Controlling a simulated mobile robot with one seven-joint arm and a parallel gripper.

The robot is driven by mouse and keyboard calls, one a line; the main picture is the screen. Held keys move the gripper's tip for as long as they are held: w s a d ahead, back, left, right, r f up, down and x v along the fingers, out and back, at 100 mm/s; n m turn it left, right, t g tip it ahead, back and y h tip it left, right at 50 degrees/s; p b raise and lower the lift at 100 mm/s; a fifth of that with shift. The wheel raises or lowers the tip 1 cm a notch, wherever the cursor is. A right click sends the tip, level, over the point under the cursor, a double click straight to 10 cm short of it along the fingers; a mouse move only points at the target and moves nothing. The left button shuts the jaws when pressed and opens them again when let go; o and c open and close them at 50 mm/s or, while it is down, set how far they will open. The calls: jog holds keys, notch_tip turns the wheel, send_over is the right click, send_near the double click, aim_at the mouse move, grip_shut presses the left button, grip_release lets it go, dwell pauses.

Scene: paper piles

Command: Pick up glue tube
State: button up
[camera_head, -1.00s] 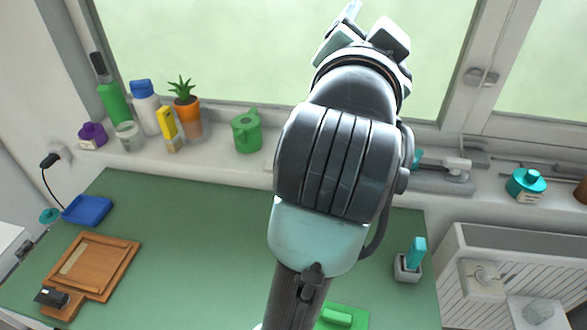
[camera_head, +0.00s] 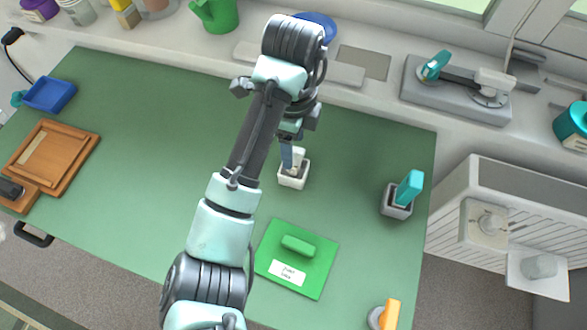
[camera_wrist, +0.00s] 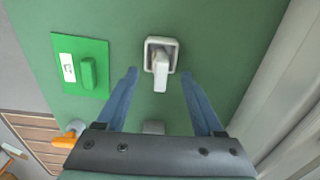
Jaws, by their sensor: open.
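A white tube-like piece stands in a small square white holder (camera_head: 293,181) on the green tabletop; it may be the glue tube. In the wrist view the white piece (camera_wrist: 161,72) leans out of the holder (camera_wrist: 150,49) and shows between my two blue fingers. My gripper (camera_wrist: 160,76) is open, pointing down over this holder. In the head view my gripper (camera_head: 290,153) is right above it and partly hides the piece. I cannot tell whether the fingers touch it. A teal tube-like piece (camera_head: 410,186) stands in a grey holder (camera_head: 397,207) to the right.
A green pad (camera_head: 318,273) with a green handle and label lies in front of the white holder. An orange-topped item (camera_head: 388,316) is at the front right. Wooden trays (camera_head: 60,160) and a blue tray (camera_head: 50,94) lie left. The middle left of the table is clear.

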aim_at(294, 160)
jog(key=shift+f+b, duration=1.45)
jog(key=shift+f, duration=1.65)
grip_shut()
